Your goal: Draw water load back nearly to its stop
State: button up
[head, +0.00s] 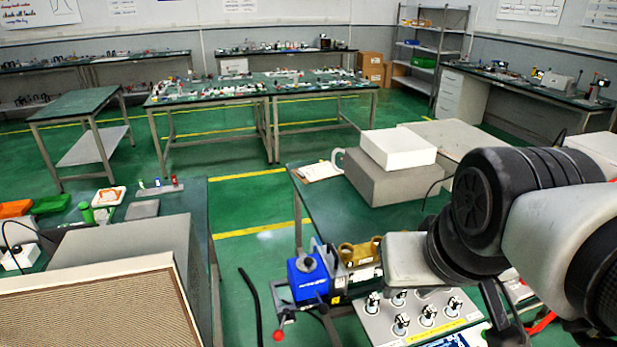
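A blue block (308,277) with a dark round top sits at the near edge of the bench in the lower middle. A red ball-ended lever (278,335) shows below it. A brass part with two round ports (360,251) is to its right. Which of these is the water load I cannot tell, and no stop can be made out. My arm reaches in from the right. Dark parts that look like my gripper (497,312) hang low at the bottom right, right of the panel and apart from the blue block. Its fingers are unclear.
A grey panel with several knobs or connectors (415,318) lies between the blue block and my arm. A grey box with a white box (398,150) on it stands behind. A grey cabinet (135,250) fills the lower left. Green floor shows between the benches.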

aim_at(303, 287)
jog(key=z, duration=1.3)
jog(key=k+j+z, duration=0.15)
jog(key=k, duration=0.15)
jog(key=k+j+z, duration=0.1)
jog(key=k, duration=0.2)
